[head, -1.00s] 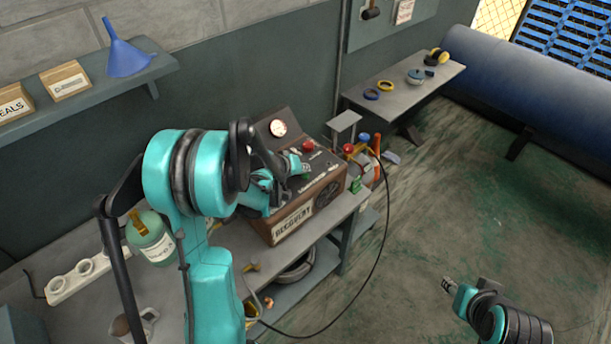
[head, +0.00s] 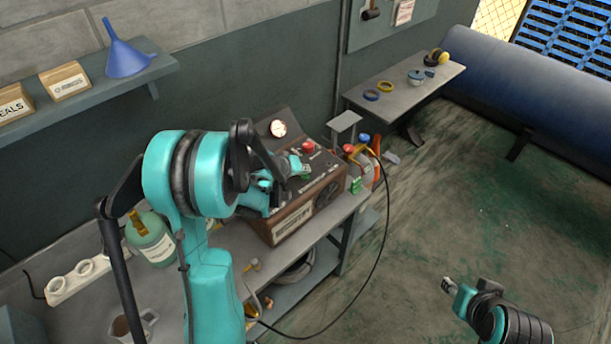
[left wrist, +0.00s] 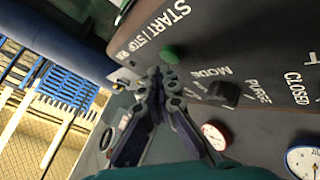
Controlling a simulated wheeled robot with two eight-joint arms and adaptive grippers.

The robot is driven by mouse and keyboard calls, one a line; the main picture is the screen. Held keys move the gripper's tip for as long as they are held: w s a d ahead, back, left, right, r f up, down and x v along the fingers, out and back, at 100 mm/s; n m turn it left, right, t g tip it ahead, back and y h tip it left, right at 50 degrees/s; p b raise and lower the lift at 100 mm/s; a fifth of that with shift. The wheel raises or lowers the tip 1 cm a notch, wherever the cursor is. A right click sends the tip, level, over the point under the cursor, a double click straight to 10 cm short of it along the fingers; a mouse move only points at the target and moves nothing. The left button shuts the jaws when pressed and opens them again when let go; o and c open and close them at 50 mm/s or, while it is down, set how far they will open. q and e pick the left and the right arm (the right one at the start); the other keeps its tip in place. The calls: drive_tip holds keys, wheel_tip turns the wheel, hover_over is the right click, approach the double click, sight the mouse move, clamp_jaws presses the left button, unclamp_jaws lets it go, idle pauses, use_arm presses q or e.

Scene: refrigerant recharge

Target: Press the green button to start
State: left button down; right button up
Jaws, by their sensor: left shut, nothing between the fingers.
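The brown recovery machine (head: 328,190) stands on the workbench, with a gauge and a red knob on its sloped panel. In the left wrist view, the green button (left wrist: 172,54) sits on the dark panel beside the "START / STOP" lettering. My left gripper (head: 301,171) is over the panel, shut and empty. In the left wrist view its fingertips (left wrist: 160,74) are just below the button in the picture; I cannot tell whether they touch it. In the head view the arm and gripper hide part of the panel. My right gripper (head: 448,286) hangs over the floor, away from the machine.
A black "MODE" knob (left wrist: 224,94) is close to the button. Small bottles (head: 362,160) stand right of the machine, and a black hose (head: 382,215) loops down from there. A green-white tank (head: 151,240) stands on the bench at left.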

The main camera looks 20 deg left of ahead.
sight(304, 177)
use_arm(q)
drive_tip(key=shift+f+b, duration=0.45)
drive_tip(key=shift+b, duration=0.05)
drive_tip(key=shift+f, duration=0.15)
idle(0.4)
drive_tip(key=shift+r, duration=0.65)
wheel_tip(304, 177, up, 6)
drive_tip(key=p, duration=0.4)
idle(0.4)
